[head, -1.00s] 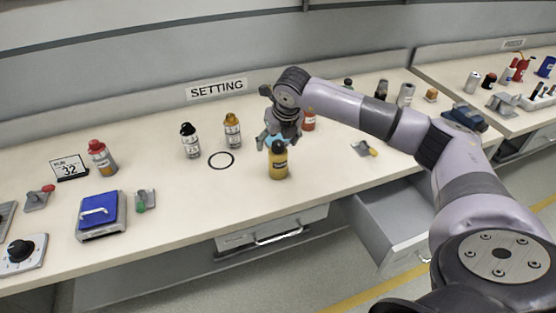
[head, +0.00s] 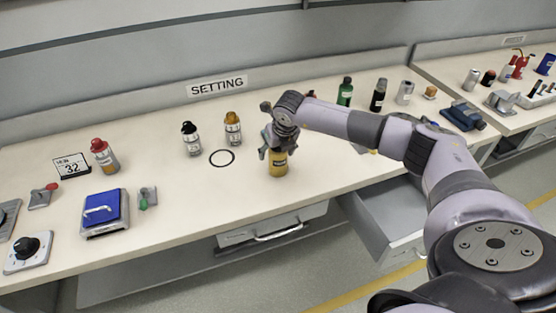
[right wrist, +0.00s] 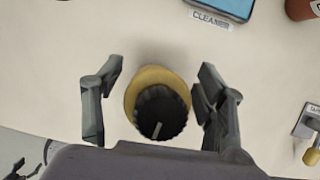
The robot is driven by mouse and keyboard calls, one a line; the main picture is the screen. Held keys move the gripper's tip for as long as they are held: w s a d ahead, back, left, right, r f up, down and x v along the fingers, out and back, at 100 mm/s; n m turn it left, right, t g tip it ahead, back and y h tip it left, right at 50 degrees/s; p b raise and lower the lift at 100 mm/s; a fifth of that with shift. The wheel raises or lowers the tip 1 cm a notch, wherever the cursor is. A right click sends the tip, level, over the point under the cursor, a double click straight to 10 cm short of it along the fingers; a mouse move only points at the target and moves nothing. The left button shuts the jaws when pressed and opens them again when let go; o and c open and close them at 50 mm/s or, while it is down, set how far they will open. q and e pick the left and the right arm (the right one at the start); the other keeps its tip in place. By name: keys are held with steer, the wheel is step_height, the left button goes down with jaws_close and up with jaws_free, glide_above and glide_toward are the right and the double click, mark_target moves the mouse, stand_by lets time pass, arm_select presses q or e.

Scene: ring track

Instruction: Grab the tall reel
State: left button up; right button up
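No object is clearly recognisable as a reel; a grey upright cylinder (head: 404,92) at the back right of the bench is too small to tell. My right gripper (head: 278,148) is over a yellow bottle (head: 278,166) standing upright near the bench's front. In the right wrist view, the bottle's yellow body (right wrist: 150,78) and black ribbed cap (right wrist: 161,112) lie between the two fingers of the right gripper (right wrist: 157,95). The fingers are open, with a gap visible on the right side. In the head view the gripper hides the cap. My left gripper is out of view.
A black-capped white bottle (head: 191,140) and an orange-capped one (head: 233,128) stand behind a black ring (head: 222,158). Green (head: 345,92) and black (head: 378,96) bottles stand at right. A blue-topped device (head: 104,209) is at left. A drawer (head: 388,217) is open below.

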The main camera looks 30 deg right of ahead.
steer(key=c, duration=1.2)
steer(key=shift+r, duration=0.1)
